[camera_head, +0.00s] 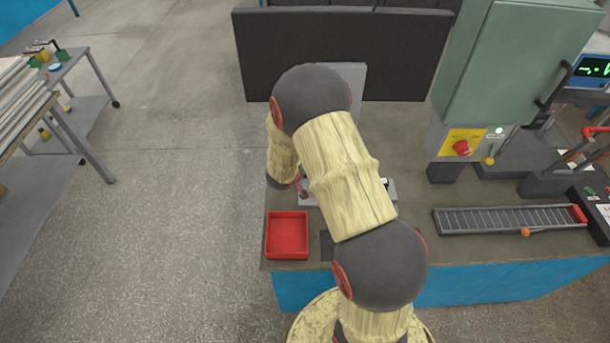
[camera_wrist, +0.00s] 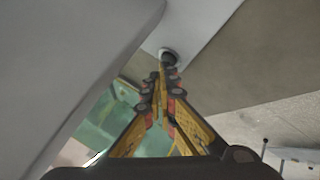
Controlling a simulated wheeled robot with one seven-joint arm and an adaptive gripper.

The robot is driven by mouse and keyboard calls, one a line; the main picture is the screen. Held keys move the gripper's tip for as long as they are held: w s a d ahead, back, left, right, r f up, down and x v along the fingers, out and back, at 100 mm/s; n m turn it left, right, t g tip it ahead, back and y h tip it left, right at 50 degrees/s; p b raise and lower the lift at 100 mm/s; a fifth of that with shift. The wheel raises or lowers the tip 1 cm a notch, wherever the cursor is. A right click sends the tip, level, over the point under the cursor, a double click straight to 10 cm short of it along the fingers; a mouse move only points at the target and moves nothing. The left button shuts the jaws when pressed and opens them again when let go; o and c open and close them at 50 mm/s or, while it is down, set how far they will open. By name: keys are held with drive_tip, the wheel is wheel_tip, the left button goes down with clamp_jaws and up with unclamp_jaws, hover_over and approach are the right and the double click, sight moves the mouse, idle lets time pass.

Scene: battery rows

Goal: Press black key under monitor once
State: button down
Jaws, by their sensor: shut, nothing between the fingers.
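The black key (camera_wrist: 168,54) shows in the wrist view as a small dark round button on a pale grey base (camera_wrist: 190,38). My gripper (camera_wrist: 164,70) is shut and empty, with its fingertips right at the near edge of the key; I cannot tell whether they touch it. A large light grey panel (camera_wrist: 75,65), apparently the monitor, fills the left of that view. In the head view a part of the grey monitor (camera_head: 356,80) shows behind my arm. There the key and most of the gripper are hidden by my arm.
A red tray (camera_head: 287,236) sits at the bench's front left corner. A green cabinet (camera_head: 505,60) with a red switch (camera_head: 461,147) stands to the right. A roller strip (camera_head: 500,219) lies at the front right. A dark partition (camera_head: 410,55) stands behind the bench.

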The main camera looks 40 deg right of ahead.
drive_tip(key=shift+f, duration=0.25)
drive_tip(key=shift+r, duration=0.15)
idle(0.4)
drive_tip(key=shift+r+p, duration=0.75)
drive_tip(key=shift+p, duration=0.45)
wheel_tip(320, 180, up, 5)
drive_tip(key=p, duration=0.6)
idle(0.4)
